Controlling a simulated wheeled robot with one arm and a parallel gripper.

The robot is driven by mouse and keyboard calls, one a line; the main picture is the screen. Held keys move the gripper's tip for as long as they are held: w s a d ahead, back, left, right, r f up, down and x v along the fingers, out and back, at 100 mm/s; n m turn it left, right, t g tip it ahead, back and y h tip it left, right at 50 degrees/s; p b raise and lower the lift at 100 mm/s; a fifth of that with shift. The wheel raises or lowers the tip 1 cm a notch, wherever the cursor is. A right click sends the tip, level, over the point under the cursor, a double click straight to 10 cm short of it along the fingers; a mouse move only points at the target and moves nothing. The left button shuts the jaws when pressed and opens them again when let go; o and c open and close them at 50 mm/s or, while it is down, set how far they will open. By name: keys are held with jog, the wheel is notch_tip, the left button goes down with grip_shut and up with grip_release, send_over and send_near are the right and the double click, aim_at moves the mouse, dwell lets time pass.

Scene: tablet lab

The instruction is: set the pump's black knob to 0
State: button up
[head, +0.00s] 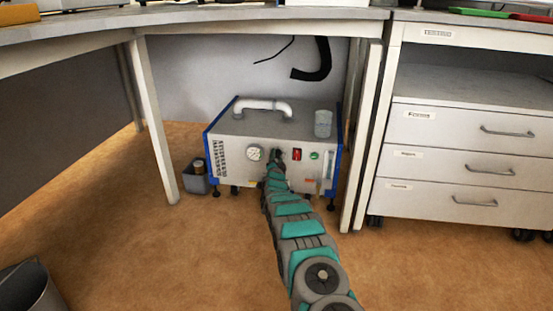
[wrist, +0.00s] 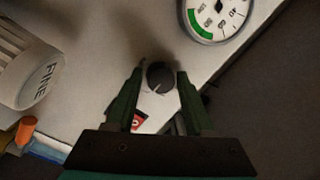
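The pump (head: 230,125) is a pale box with blue corner edges on the floor under the bench. Its black knob (wrist: 160,75) shows in the wrist view, with a small light mark near its lower left rim; no scale around it is readable. In the head view my arm hides the knob. My gripper (wrist: 162,72) is open, with one dark green finger on each side of the knob and narrow gaps between. It also reaches the front panel in the head view (head: 275,155).
A gauge (wrist: 217,18) with a green band sits beside the knob; a red switch (wrist: 138,120) is on the other side. A clear jar labelled FINE (wrist: 30,75) is close to the left. A drawer unit (head: 450,150) and table leg (head: 155,120) flank the pump.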

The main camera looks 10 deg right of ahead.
grip_shut()
jog(key=shift+n+p, duration=0.3)
jog(key=shift+n, duration=0.1)
jog(key=n+p, duration=0.2)
jog(key=n, duration=0.1)
jog(key=shift+r+n+g, duration=0.3)
jog(key=shift+g, duration=0.1)
jog(key=n+p, duration=0.2)
jog(key=shift+f+n, duration=0.15)
jog(key=shift+n, duration=0.15)
jog(key=shift+n+g, duration=0.3)
jog(key=shift+n, duration=0.5)
jog(key=n+h+p, duration=0.1)
jog(key=n, duration=0.3)
jog(key=shift+d+n+g, duration=0.1)
jog(key=shift+n+g, duration=0.2)
jog(key=shift+n, duration=0.1)
jog(key=shift+n+h, duration=0.4)
jog(key=shift+n, duration=1)
